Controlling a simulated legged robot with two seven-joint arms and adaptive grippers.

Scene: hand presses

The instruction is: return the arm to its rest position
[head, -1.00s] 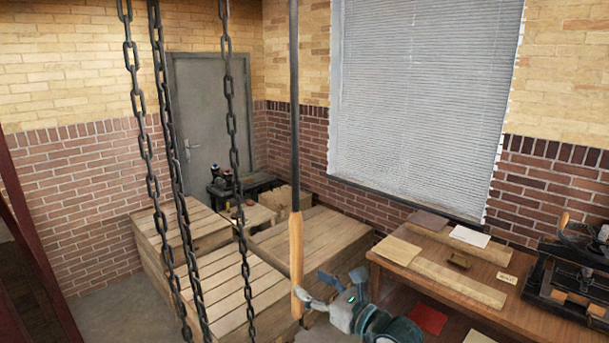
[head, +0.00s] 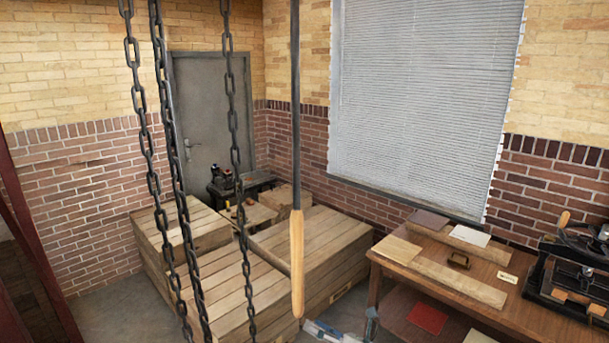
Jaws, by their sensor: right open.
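My right gripper (head: 318,328) shows only in part at the bottom edge of the head view, right of the lower end of a wooden handle (head: 297,262). Its jaws are apart and I see nothing held in them. The handle hangs upright on a dark metal rod (head: 295,110) and stands free of the gripper. Most of my right arm is below the picture. My left gripper is not in view.
Several chains (head: 236,150) hang at left. Wooden crates (head: 325,245) stand behind the handle. A wooden table (head: 455,268) at right bears boards, papers and a black hand press (head: 575,275). A grey door (head: 205,110) is at the back.

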